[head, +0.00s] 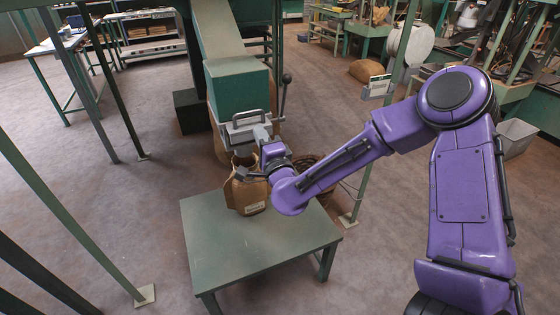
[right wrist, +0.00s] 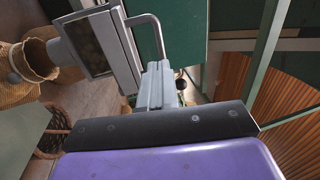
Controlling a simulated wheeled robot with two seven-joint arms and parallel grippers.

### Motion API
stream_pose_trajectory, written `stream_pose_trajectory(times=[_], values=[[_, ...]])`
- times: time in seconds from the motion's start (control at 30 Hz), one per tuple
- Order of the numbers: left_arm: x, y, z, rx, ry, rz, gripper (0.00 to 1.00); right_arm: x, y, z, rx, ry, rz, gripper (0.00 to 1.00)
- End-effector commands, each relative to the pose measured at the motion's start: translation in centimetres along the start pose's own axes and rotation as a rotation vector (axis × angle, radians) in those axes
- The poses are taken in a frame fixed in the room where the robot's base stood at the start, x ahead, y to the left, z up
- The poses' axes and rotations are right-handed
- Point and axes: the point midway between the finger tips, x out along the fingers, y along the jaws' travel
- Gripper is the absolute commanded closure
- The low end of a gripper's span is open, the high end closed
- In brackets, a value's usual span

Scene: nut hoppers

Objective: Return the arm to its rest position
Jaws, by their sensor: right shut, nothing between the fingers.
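My right arm comes in from the right in the head view and reaches to the green hopper (head: 240,95). My right gripper (head: 262,133) is shut and empty, close in front of the hopper's grey outlet and its bar handle (head: 243,115). I cannot tell whether it touches them. In the right wrist view the closed grey fingers (right wrist: 157,85) show beside the handle (right wrist: 152,28) and the outlet (right wrist: 98,42), with brown nuts visible in its opening. My left gripper is not in view.
A brown sack (head: 247,192) stands open on the green table (head: 260,245) below the hopper, just under my right gripper. A wicker basket (head: 318,172) is behind the table. A green post (head: 372,130) rises behind my forearm. The left floor is mostly clear.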

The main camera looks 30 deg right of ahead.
Motion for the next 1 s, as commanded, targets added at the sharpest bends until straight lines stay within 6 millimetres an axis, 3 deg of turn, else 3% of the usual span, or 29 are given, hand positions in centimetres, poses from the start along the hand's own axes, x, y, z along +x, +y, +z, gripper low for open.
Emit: stream_pose_trajectory(times=[0.1,0.3,0.67,0.73,0.83,0.9,0.97,1.0], values=[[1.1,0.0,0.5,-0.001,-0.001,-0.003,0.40,-3.6,0.3,0.1,0.002,-0.004,0.001,1.00],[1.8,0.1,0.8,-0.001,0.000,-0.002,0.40,-7.5,0.2,-0.4,-0.002,0.005,0.001,1.00],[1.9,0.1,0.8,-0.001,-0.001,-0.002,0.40,-8.4,0.4,0.1,-0.052,-0.016,0.020,1.00],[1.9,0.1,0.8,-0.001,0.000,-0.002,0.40,-8.6,2.3,0.2,-0.174,-0.040,0.115,1.00],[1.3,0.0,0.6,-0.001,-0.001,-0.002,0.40,-11.5,9.6,0.2,-0.439,-0.131,0.384,1.00],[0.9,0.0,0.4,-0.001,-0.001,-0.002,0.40,-15.1,15.0,-0.4,-0.598,-0.211,0.582,1.00],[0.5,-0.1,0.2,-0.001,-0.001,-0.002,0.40,-18.9,19.0,-1.2,-0.716,-0.284,0.741,1.00],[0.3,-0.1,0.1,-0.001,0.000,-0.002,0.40,-21.7,21.4,-2.0,-0.788,-0.335,0.843,1.00]])
